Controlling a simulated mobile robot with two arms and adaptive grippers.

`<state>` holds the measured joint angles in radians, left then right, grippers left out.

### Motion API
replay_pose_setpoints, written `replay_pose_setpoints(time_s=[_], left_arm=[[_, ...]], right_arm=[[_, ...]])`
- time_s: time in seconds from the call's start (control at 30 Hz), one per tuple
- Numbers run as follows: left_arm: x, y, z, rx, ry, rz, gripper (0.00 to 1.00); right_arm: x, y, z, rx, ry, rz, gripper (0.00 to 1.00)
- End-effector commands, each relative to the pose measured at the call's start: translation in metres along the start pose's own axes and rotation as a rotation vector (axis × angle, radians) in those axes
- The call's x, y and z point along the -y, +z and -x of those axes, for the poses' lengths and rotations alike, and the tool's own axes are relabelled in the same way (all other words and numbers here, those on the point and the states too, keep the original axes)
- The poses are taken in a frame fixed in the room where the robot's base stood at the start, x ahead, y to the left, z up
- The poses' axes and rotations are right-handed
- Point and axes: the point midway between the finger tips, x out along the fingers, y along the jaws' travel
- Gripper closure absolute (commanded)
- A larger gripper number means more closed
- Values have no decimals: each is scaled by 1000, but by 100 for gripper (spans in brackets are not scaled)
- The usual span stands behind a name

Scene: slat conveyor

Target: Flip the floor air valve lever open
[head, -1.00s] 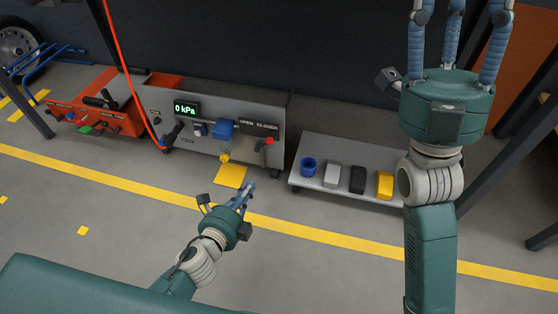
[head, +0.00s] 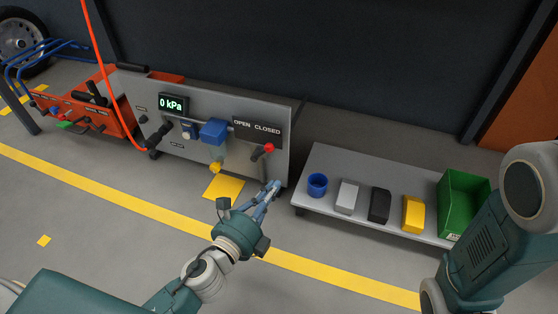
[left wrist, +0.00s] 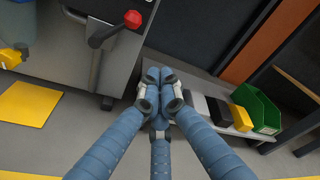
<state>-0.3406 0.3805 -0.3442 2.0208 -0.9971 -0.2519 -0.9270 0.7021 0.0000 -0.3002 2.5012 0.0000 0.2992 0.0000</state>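The air valve lever (head: 268,148) has a red knob and sits at the right end of a grey panel box (head: 188,152), below the "OPEN CLOSED" label. It points right, to the CLOSED side. In the left wrist view its red knob (left wrist: 132,19) is at the top, with the dark arm running down left to the pivot. My left gripper (head: 272,187) is below and slightly right of the lever, apart from it. Its blue fingers (left wrist: 155,82) come together at the tips with nothing visible between them. My right gripper is out of view; only its arm shows at right.
The display (head: 172,103) reads 0 kPa. A red hose (head: 100,55) runs down to the panel's left. A low grey table (head: 318,156) at right holds a blue cup, several blocks and a green bin (head: 462,205).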

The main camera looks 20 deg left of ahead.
Motion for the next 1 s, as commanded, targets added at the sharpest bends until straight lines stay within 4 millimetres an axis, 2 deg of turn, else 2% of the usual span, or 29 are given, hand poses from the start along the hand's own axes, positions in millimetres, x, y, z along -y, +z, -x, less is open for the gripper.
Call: replay_pose_setpoints(time_s=[0.23, 0.37, 0.7, 0.8, 1.0], left_arm=[[0, 0, -3, 0, 0, 1, 100], [1, 1, -16, 1, -2, 1, 100], [0, 0, -88, 2, -2, 0, 100], [1, 4, -103, 2, -1, -1, 100], [1, 31, -90, 0, 2, -1, 100]], right_arm=[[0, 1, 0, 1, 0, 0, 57], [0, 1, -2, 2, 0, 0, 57], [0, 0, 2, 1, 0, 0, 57], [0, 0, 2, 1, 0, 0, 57], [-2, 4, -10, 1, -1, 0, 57]])
